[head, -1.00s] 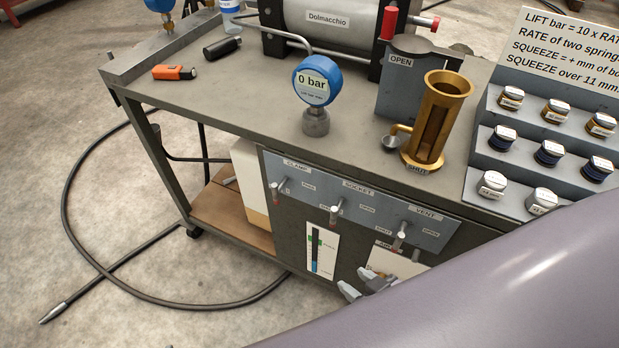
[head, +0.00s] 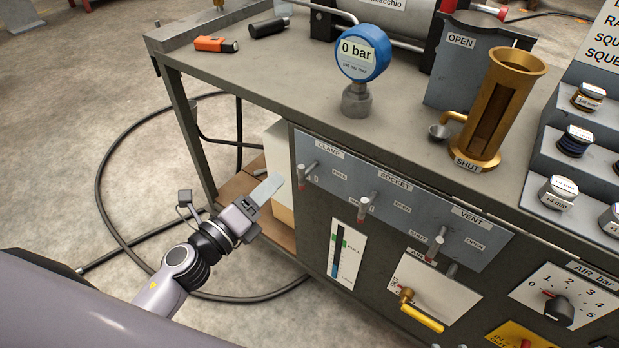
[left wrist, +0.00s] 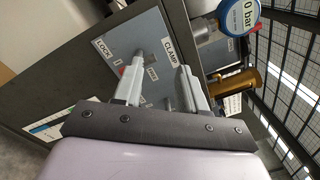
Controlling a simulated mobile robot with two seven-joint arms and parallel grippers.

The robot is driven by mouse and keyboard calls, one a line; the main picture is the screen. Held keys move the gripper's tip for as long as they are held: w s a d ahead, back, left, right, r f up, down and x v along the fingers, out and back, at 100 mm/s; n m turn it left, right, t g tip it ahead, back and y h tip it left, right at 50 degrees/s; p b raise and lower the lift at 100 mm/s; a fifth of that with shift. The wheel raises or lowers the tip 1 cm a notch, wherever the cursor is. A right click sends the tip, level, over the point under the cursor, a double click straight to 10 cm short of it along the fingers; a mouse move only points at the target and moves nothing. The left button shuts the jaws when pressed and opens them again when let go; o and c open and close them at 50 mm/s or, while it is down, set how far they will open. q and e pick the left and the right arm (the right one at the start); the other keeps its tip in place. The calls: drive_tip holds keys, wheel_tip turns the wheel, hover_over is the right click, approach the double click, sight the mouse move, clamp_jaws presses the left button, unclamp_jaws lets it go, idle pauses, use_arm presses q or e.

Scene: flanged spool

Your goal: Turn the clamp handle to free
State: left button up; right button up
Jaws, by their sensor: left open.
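The clamp handle (head: 304,176) is a small grey lever with a red tip under the CLAMP label on the grey valve panel (head: 410,217). Its red tip points down and left, away from the FREE label. My left gripper (head: 270,188) is open and empty, just left of the panel and close to the handle. In the left wrist view the open fingers (left wrist: 160,78) point at the panel, and the CLAMP and LOCK labels are readable. The clamp handle (left wrist: 132,63) shows there near the left finger, partly hidden by it. My right gripper is not in view.
The socket handle (head: 366,206) and vent handle (head: 435,245) sit to the right on the same panel. A yellow air valve lever (head: 422,318) sticks out below. The gauge (head: 362,55) reads 0 bar. A black hose lies on the floor at left.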

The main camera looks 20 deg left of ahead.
sight(299, 171)
use_arm(q)
drive_tip(key=shift+w+d+f+m+g+h+b, duration=0.4)
drive_tip(key=shift+w+d+m, duration=0.45)
drive_tip(key=shift+w+m, duration=1.05)
drive_tip(key=shift+w+d+f+m+g+h+b, duration=0.1)
drive_tip(key=shift+w+d+m+g+h+b, duration=0.25)
drive_tip(key=shift+w+d+m+b, duration=1.45)
drive_tip(key=shift+w+a+f+m+g+h+p, duration=0.2)
drive_tip(key=shift+w+m+h+p, duration=0.65)
drive_tip(key=shift+m, duration=2.05)
drive_tip(key=shift+w+d+y, duration=0.15)
drive_tip(key=shift+w+y, duration=0.1)
drive_tip(key=shift+y, duration=0.05)
clamp_jaws()
